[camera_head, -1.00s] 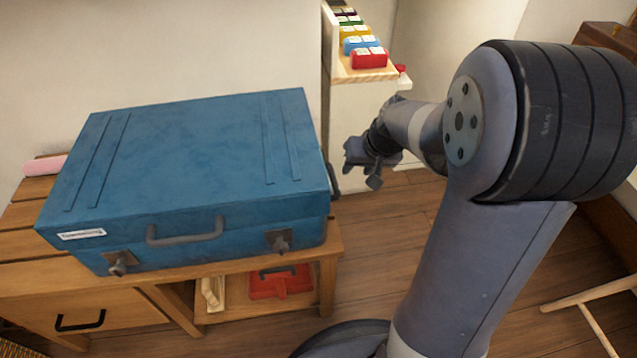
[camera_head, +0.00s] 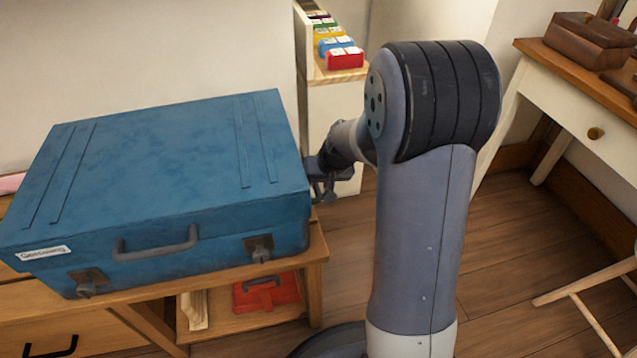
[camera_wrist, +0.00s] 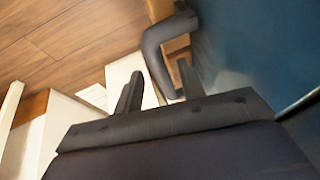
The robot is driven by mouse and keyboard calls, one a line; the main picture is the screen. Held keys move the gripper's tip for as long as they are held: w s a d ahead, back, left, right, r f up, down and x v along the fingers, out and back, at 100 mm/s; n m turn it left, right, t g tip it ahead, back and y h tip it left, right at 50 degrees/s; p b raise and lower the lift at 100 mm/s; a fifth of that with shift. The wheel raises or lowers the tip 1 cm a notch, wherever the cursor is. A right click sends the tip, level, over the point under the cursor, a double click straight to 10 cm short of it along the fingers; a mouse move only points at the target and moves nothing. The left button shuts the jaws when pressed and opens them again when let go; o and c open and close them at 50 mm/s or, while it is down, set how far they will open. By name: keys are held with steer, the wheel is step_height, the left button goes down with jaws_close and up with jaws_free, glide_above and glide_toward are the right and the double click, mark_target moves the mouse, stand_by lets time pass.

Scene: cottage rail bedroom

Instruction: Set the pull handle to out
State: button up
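A large blue suitcase (camera_head: 160,165) lies flat on a wooden bench. A grey carry handle (camera_head: 155,244) is on its front face. A dark curved handle (camera_wrist: 160,48) stands out beside the blue side of the suitcase in the wrist view; in the head view I cannot separate it from my gripper. My gripper (camera_head: 326,180) is close to the suitcase's right side. In the wrist view my gripper (camera_wrist: 160,88) has its two fingers apart, and the lower end of the dark handle shows between or just beyond them. I cannot tell whether they touch it.
The wooden bench (camera_head: 318,262) has a red box (camera_head: 268,292) on its lower shelf. A narrow shelf (camera_head: 335,76) with coloured boxes stands behind my gripper. A white desk (camera_head: 560,110) is at the right. A wooden stool or chair leg (camera_head: 590,280) is at the lower right. Floor between is clear.

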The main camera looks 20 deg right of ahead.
steer(key=shift+c, duration=0.6)
jaws_close()
steer(key=shift+d, duration=0.1)
steer(key=d+b, duration=0.2)
steer(key=d, duration=2)
steer(key=shift+d, duration=0.15)
steer(key=shift+o, duration=0.6)
jaws_free()
steer(key=shift+d, duration=0.1)
